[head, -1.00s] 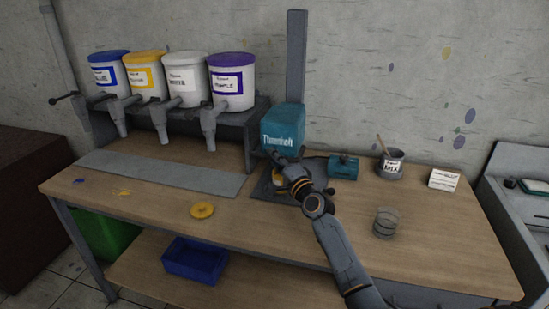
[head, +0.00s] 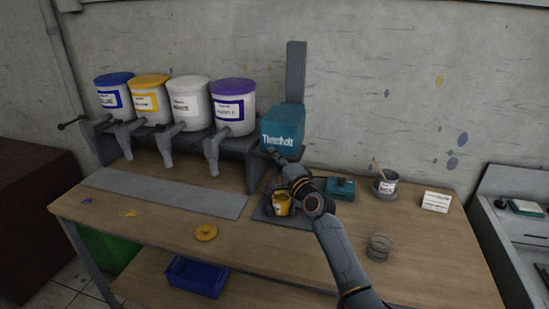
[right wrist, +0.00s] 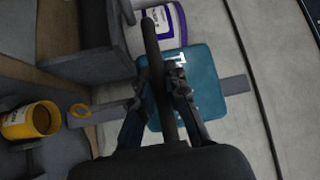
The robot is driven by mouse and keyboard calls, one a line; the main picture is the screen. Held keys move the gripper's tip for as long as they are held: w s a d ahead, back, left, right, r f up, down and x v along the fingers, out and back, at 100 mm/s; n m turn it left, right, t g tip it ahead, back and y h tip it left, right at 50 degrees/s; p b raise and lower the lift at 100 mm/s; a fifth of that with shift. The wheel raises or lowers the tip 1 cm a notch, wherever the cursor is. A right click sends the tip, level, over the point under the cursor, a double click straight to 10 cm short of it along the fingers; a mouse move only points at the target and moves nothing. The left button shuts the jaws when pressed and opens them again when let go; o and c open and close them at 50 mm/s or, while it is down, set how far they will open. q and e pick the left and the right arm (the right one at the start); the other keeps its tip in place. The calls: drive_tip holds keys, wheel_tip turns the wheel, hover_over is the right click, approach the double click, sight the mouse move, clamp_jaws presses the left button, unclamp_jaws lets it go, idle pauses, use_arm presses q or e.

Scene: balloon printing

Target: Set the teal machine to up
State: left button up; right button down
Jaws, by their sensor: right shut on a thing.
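The teal machine (head: 283,128) is a teal head with white lettering on a grey upright column (head: 296,72), above a dark base plate (head: 262,214). Some column shows above the head, and a clear gap lies below it. In the right wrist view the teal head (right wrist: 207,72) lies behind the fingers. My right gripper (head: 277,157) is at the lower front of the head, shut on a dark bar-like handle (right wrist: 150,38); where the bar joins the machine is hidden. A yellow paint can (head: 281,205) stands on the base plate below. My left gripper is not in view.
Several paint buckets with spouts stand on a grey rack (head: 232,146) at left. A small teal box (head: 341,189), a tin with a stick (head: 385,187), a white card block (head: 436,202) and a glass jar (head: 380,247) are at right. A yellow ring (head: 206,232) lies at front.

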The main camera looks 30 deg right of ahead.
drive_tip(key=c, duration=1.3)
unclamp_jaws()
drive_tip(key=shift+r, duration=0.4)
drive_tip(key=shift+c, duration=0.2)
drive_tip(key=shift+f, duration=0.1)
drive_tip(key=shift+s+f, duration=0.25)
drive_tip(key=shift+s, duration=0.25)
drive_tip(key=s+f, duration=0.1)
drive_tip(key=s, duration=1)
drive_tip(key=shift+a, duration=0.45)
drive_tip(key=shift+w+f, duration=0.1)
